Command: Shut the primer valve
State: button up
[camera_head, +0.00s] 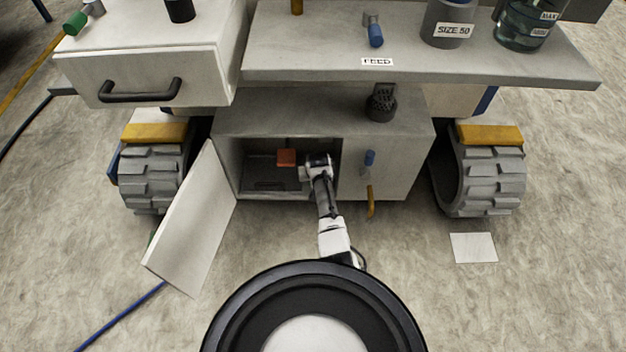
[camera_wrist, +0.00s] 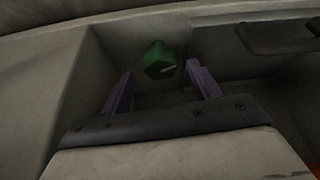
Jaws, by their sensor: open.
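A green faceted knob (camera_wrist: 158,60) with a pale line on it shows in the wrist view, against a wall inside a dark grey compartment. No label shows on it, so I cannot tell from the frames whether it is the primer valve. My gripper (camera_wrist: 158,73) is open, its two purple fingers apart on either side of the knob in the picture. The knob appears just beyond the fingertips; contact is not clear. In the head view my gripper (camera_head: 318,162) is inside the open cabinet (camera_head: 225,125), at the right of its opening. The green knob is hidden there.
The cabinet door (camera_head: 187,225) hangs open to the left. An orange block (camera_head: 286,157) is inside the cabinet, left of my gripper. A dark bar (camera_wrist: 275,38) is at the wrist view's upper right.

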jog(key=shift+b+x, duration=0.55)
jog(key=shift+x, duration=0.55)
